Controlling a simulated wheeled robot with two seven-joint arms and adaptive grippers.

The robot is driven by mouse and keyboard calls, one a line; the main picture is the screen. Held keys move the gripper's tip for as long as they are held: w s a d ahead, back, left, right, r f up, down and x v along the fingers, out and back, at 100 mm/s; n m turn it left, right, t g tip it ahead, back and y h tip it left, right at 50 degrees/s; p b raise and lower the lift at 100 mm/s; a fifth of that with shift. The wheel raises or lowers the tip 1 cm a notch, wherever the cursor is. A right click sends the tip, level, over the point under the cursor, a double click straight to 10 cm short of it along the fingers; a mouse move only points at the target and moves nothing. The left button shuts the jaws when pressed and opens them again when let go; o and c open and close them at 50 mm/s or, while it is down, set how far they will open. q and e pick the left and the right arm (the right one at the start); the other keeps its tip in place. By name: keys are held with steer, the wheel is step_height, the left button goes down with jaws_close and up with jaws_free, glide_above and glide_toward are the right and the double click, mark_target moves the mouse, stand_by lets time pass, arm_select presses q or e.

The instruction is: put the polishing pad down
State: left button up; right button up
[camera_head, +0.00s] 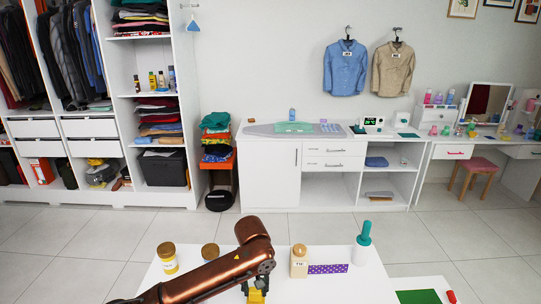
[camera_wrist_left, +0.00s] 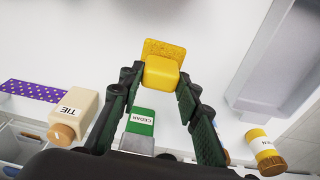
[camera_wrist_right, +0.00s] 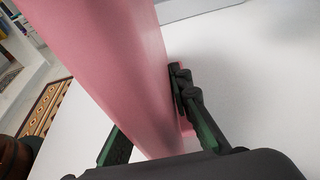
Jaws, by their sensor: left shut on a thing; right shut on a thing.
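My left gripper (camera_wrist_left: 161,76) is shut on the yellow polishing pad (camera_wrist_left: 161,71), which has a block between the fingertips and a flat part beyond it. The pad is above the white table; whether it touches the surface I cannot tell. In the head view my left gripper (camera_head: 256,284) is at the bottom middle, with a bit of the yellow pad (camera_head: 257,297) showing below it. My right gripper (camera_wrist_right: 148,105) is shut on a large pink thing (camera_wrist_right: 105,55), whose full shape is cut off. The right gripper does not show in the head view.
A green CEDAR box (camera_wrist_left: 142,121) is near the left fingers. A grey tray (camera_wrist_left: 248,92) lies beyond.

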arm_select(q)
steer(key=shift+r, duration=0.15)
stand_by(0.3)
step_height(320, 180, down, 10)
steer(key=shift+f, duration=0.1)
stand_by(0.6)
steer(key=o, duration=1)
